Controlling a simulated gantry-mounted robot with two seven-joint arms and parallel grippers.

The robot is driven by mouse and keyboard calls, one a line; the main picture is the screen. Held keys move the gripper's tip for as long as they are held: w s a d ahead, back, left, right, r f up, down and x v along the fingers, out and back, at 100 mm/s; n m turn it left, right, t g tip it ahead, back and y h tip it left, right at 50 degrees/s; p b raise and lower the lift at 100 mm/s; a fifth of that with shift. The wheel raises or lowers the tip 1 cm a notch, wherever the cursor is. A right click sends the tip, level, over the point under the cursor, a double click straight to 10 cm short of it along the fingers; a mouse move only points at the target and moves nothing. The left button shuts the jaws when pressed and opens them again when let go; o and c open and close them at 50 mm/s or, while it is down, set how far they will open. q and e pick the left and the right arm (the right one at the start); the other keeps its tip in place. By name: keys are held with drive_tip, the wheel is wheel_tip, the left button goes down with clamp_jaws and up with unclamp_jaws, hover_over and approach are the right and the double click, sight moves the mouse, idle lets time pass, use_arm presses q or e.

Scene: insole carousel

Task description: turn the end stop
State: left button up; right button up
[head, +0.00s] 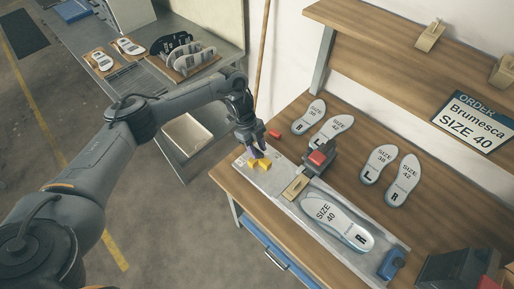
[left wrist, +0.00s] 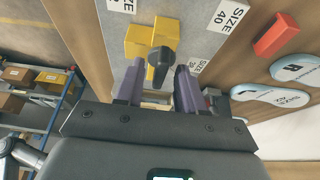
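The end stop (head: 259,164) is a yellow piece at the left end of a grey metal plate (head: 285,180) on the workbench. In the left wrist view the yellow end stop (left wrist: 138,42) carries a black knob or lever (left wrist: 161,62). My left gripper (head: 256,149) is right above the end stop. Its two purple fingers (left wrist: 158,88) are apart, with the black knob between or just beyond their tips. I cannot tell whether either finger touches it. My right gripper is in neither view.
A size 40 insole (head: 338,222) lies on the plate, with a red-topped device (head: 318,158) behind it. A small red block (head: 275,133) lies near the gripper. More insoles (head: 379,164) lie behind. A blue part (head: 392,264) sits at the plate's right end.

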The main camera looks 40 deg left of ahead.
use_arm(q)
clamp_jaws()
